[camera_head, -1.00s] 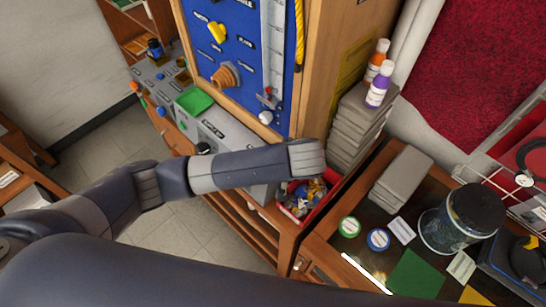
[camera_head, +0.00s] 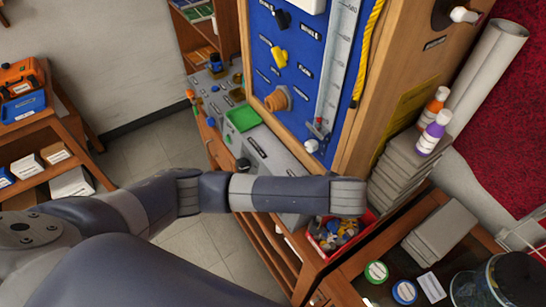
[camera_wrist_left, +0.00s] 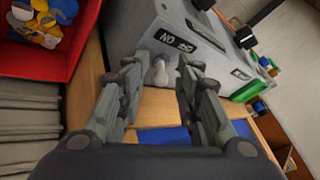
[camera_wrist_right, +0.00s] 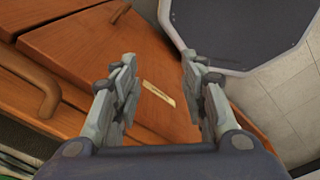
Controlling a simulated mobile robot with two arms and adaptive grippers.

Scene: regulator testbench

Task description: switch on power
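A grey metal box (camera_head: 270,155) stands on the wooden bench below the blue panel. My left gripper (camera_wrist_left: 158,82) is open. In the head view my left arm crosses the bench and its gripper is hidden. My right gripper (camera_wrist_right: 160,75) is open and empty above brown wooden furniture.
A red bin (camera_head: 318,246) of colourful parts and a stack of grey boxes (camera_head: 400,170) sit close to my left arm's end. The blue panel (camera_head: 300,75) rises behind the box. A green tray (camera_head: 242,119) lies beyond. Wooden drawers (camera_wrist_right: 60,60) are below my right gripper.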

